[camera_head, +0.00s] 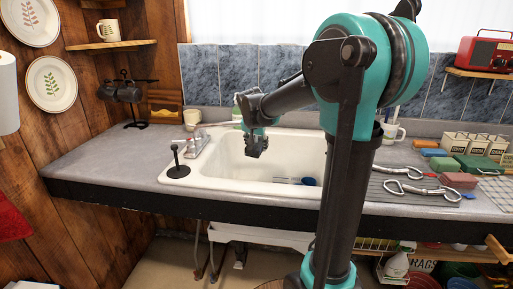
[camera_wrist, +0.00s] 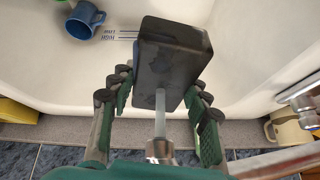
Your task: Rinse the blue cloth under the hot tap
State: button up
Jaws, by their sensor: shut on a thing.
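My gripper (camera_head: 256,146) is over the white sink (camera_head: 285,150), above its left part. In the wrist view its fingers (camera_wrist: 160,95) stand either side of a dark grey, block-shaped thing (camera_wrist: 172,62) and are shut on it. I cannot tell whether this is the blue cloth; no clearly blue cloth shows. The chrome tap (camera_head: 197,143) stands at the sink's left side, left of my gripper. Its metal also shows at the right edge of the wrist view (camera_wrist: 302,88). I cannot tell which tap is hot, and no running water shows.
A blue mug (camera_wrist: 84,20) lies in the sink. A cream mug (camera_head: 192,118) stands behind the tap, and a black upright fitting (camera_head: 178,160) stands on the counter. Metal tongs (camera_head: 420,189), coloured blocks and small boxes (camera_head: 470,143) crowd the right counter. The left counter (camera_head: 105,165) is mostly clear.

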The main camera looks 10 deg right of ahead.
jog(key=s+d, duration=0.4)
jog(key=s, duration=0.4)
jog(key=shift+s+d, duration=0.25)
jog(key=shift+s, duration=0.15)
jog(key=shift+r, duration=0.15)
